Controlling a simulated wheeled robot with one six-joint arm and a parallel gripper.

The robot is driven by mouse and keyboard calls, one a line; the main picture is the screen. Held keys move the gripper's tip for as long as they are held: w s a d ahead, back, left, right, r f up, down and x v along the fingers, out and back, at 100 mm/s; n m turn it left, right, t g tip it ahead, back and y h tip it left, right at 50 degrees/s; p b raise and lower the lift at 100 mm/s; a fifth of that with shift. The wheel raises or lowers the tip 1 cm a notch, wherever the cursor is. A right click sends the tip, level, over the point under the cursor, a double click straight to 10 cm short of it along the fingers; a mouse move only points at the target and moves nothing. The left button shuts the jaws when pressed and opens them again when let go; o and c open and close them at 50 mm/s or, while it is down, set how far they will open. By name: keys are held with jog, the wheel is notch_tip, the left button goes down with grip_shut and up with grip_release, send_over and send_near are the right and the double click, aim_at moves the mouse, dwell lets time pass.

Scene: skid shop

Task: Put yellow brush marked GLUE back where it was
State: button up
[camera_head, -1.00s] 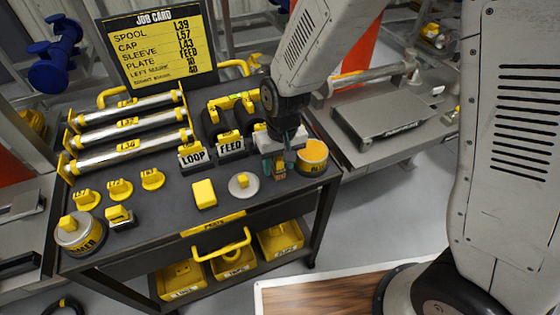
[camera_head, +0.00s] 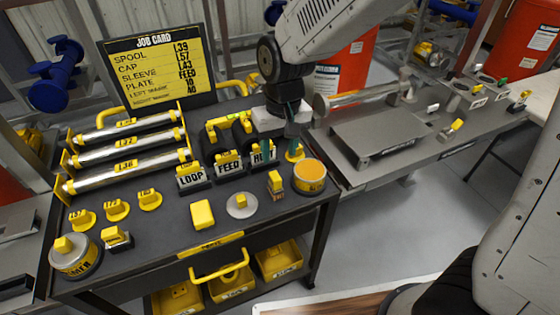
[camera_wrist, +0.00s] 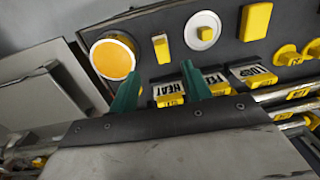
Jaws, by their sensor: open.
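The yellow brush (camera_head: 275,183) stands on the dark cart top, left of and close to a round tin with an orange top (camera_head: 310,172). Its lettering is too small to read. It also shows in the wrist view (camera_wrist: 161,48), right of the tin (camera_wrist: 113,58). My gripper (camera_head: 281,148) is open and empty, with green fingers. It is above and behind the brush, over the HEAT block (camera_head: 262,154). In the wrist view the fingers (camera_wrist: 161,85) are apart and the brush lies beyond their tips, untouched.
LOOP (camera_head: 191,177) and FEED (camera_head: 228,165) blocks stand left of my gripper. A grey disc with a yellow knob (camera_head: 241,207) and a yellow block (camera_head: 203,214) lie left of the brush. A grey bench (camera_head: 375,150) adjoins at right.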

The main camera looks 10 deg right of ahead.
jog(key=s+d+r+m, duration=0.1)
jog(key=s+d+r, duration=0.5)
jog(key=d+r, duration=0.4)
jog(key=s+d+r+m+t, duration=0.1)
jog(key=s+d+r+m, duration=0.1)
jog(key=s+d, duration=0.8)
jog(key=s+r, duration=0.1)
jog(key=s, duration=0.2)
jog(key=shift+s+d+r+h, duration=0.15)
jog(key=shift+s+h, duration=0.15)
